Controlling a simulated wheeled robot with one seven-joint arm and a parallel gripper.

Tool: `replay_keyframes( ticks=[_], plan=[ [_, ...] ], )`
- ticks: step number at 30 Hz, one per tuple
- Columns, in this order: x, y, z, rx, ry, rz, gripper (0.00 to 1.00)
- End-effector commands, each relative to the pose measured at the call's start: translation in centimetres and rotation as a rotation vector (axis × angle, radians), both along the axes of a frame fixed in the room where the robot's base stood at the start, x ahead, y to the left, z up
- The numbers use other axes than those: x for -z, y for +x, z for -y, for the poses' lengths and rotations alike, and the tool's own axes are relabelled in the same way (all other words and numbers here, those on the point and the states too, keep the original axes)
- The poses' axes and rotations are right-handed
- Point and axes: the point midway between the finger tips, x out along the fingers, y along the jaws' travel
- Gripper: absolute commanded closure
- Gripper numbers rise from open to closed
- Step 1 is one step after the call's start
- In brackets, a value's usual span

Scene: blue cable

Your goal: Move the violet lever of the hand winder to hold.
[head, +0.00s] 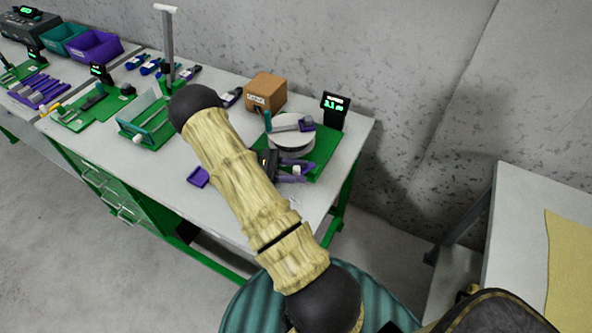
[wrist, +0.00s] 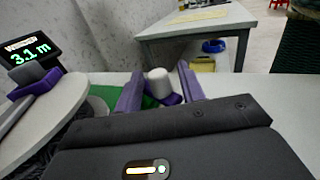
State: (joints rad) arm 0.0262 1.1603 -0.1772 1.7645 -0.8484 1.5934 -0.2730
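The hand winder has a pale round disc (head: 290,131) on a green base (head: 325,150); the disc also fills the left of the wrist view (wrist: 45,115). My gripper (head: 300,170) is at the near side of the winder, with its violet fingers spread. In the wrist view, a white cylindrical knob (wrist: 157,82) and a violet piece (wrist: 171,99), apparently the lever, show between the fingers (wrist: 158,85). I cannot tell whether either finger touches them. The gripper body hides the lower part there, and no hold marking is readable.
A display reading 3.1 m (head: 335,103) stands behind the winder. A brown box (head: 265,91) is left of it. A violet tray (head: 198,176) lies near the bench's front edge. Another table (wrist: 195,25) stands beyond a gap.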

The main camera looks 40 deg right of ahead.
Motion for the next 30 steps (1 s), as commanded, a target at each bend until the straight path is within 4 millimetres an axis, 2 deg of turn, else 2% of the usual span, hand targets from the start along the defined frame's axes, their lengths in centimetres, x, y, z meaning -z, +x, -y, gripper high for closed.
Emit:
replay_keyframes(
  ticks=[8,30],
  plan=[
    [0.1,1.0,-1.0,-0.001,-0.001,0.0,0.61],
    [0.2,10.9,-10.5,-0.004,0.001,0.002,0.61]
  ],
)
